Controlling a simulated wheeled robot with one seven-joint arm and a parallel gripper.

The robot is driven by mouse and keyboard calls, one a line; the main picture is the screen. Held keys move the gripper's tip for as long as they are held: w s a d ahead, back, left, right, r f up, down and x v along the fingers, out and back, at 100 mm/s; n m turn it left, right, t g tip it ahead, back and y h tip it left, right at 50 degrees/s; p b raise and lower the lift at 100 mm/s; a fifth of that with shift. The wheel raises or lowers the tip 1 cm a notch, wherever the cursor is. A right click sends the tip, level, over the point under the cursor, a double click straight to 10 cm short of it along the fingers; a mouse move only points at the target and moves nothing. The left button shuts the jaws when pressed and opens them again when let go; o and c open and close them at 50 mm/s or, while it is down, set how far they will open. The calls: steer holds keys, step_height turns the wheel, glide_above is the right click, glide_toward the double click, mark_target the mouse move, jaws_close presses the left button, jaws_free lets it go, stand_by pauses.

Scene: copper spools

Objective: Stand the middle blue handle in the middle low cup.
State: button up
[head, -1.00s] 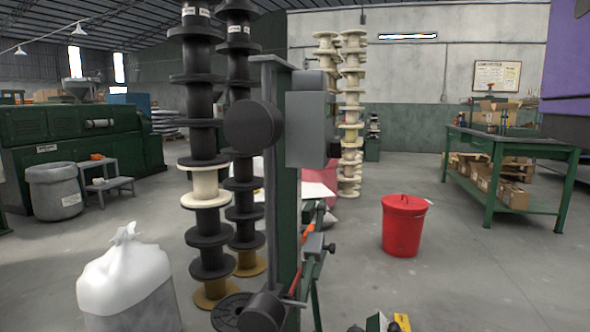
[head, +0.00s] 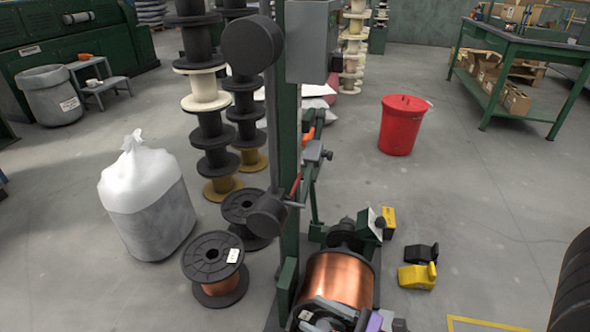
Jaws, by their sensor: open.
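I see no blue handle and no low cup that I can make out in the head view. My gripper cannot be made out in the head view either. Some pale grey, black and purple parts show at the bottom edge in front of the copper spool, cut off by the frame; I cannot tell what they are.
A green machine post (head: 290,150) stands mid-view above a large copper spool (head: 338,279). A smaller copper spool (head: 215,268) and a white bag (head: 147,200) are left. A red bin (head: 403,125), a yellow block (head: 417,277) and a green workbench (head: 520,50) are right. Floor between them is clear.

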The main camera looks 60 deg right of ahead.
steer(key=w+a+r+p, duration=0.3)
steer(key=w+r+p, duration=0.2)
steer(key=r+p, duration=0.4)
steer(key=w+a+r+p, duration=0.3)
steer(key=w+r+p, duration=0.2)
steer(key=r+p, duration=0.5)
steer(key=shift+w+a, duration=0.3)
steer(key=shift+a, duration=0.1)
